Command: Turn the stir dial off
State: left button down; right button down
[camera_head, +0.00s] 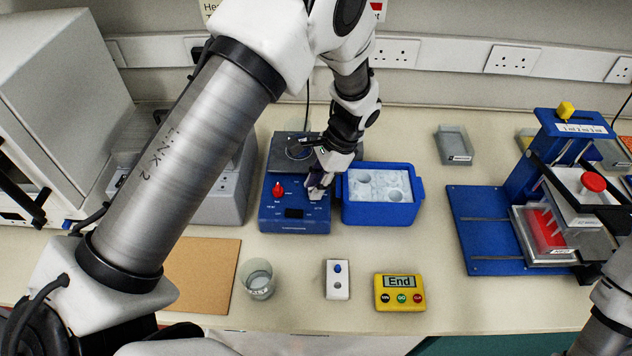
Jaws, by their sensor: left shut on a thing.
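The blue stirrer hotplate (294,212) stands on the bench left of centre, with a grey top plate (290,152) at its back. A red knob (278,189) is on the left of its front panel. My left gripper (317,190) reaches down from above to the right side of that panel. It is shut on a small pale dial there, mostly hidden by the fingers; its pointer setting cannot be read.
A blue ice tub (417,210) stands close right of the hotplate. In front are a glass beaker (258,280), a small white switch box (337,279) and a yellow timer (399,294) reading "End". A blue pipette stand (480,228) is at right. Bench between tub and stand is clear.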

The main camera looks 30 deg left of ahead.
pick_arm(q)
jog(key=shift+s+f+n+g+h+p, duration=0.1)
jog(key=shift+n+g+h+p, duration=0.2)
jog(key=shift+n, duration=0.7)
jog(key=shift+f+n+g+h+p, duration=0.1)
jog(key=shift+n+g+h+p, duration=0.15)
jog(key=shift+n, duration=0.75)
jog(key=shift+a+n+h+p, duration=0.15)
jog(key=shift+n+h+p, duration=0.55)
jog(key=shift+n, duration=1.6)
dwell(0.9)
jog(key=c, duration=1)
grip_release()
jog(key=shift+h+b, duration=0.25)
jog(key=shift+b, duration=0.05)
jog(key=shift+o, duration=0.2)
jog(key=shift+r, duration=0.1)
jog(key=v, duration=1.2)
jog(key=shift+w, duration=0.25)
jog(key=shift+w, duration=0.1)
